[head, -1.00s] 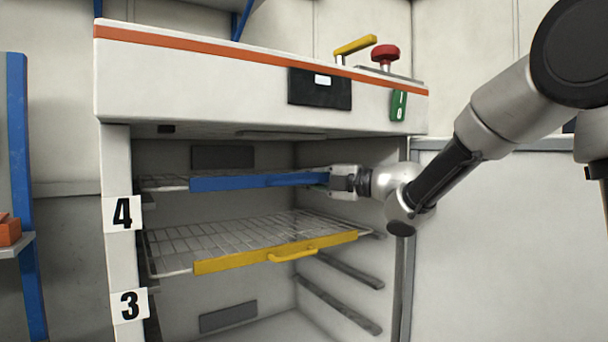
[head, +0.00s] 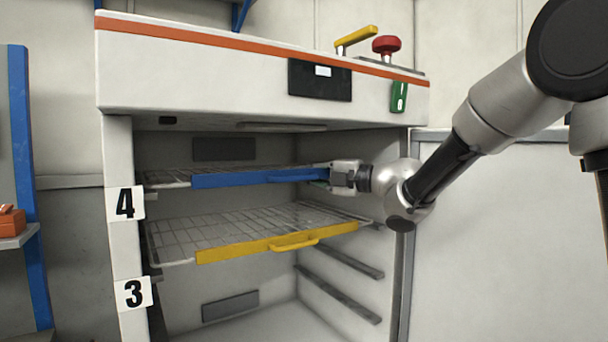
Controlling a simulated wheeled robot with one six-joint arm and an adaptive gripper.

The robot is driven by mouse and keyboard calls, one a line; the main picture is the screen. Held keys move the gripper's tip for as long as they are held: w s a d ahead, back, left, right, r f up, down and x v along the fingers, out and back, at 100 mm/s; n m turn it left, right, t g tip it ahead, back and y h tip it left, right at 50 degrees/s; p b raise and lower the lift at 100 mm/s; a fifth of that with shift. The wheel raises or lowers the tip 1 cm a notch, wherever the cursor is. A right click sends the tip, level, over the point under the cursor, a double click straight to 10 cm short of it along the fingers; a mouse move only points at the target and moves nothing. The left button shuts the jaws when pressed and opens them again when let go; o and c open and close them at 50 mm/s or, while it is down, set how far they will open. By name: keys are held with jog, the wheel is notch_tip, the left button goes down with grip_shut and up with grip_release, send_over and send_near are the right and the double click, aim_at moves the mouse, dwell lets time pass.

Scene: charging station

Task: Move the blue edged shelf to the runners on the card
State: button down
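The blue edged shelf (head: 240,179), a wire rack with a blue front bar and handle, is in the upper part of the cabinet, near the level of the number 4 label (head: 125,203). My gripper (head: 328,176) meets the right end of its blue bar and appears shut on it; the fingertips are small and partly hidden. Empty runners (head: 338,296) show low on the right inner wall. The runners at the blue shelf's own level are mostly hidden. I see no card that I can read as an instruction.
A yellow edged shelf (head: 225,255) sits just below the blue one, between labels 4 and 3 (head: 132,294). The cabinet's right wall edge (head: 404,270) is close to my arm. The space below the yellow shelf is clear. An orange box (head: 10,222) is on a side shelf.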

dwell(0.3)
jog(key=c, duration=1.5)
grip_release()
jog(key=shift+f, duration=0.15)
jog(key=v, duration=1.2)
jog(key=shift+s, duration=0.1)
jog(key=s+d, duration=0.1)
jog(key=s, duration=0.1)
jog(key=s+d, duration=0.3)
jog(key=s, duration=0.1)
jog(key=shift+s+d, duration=0.2)
jog(key=shift+s, duration=0.05)
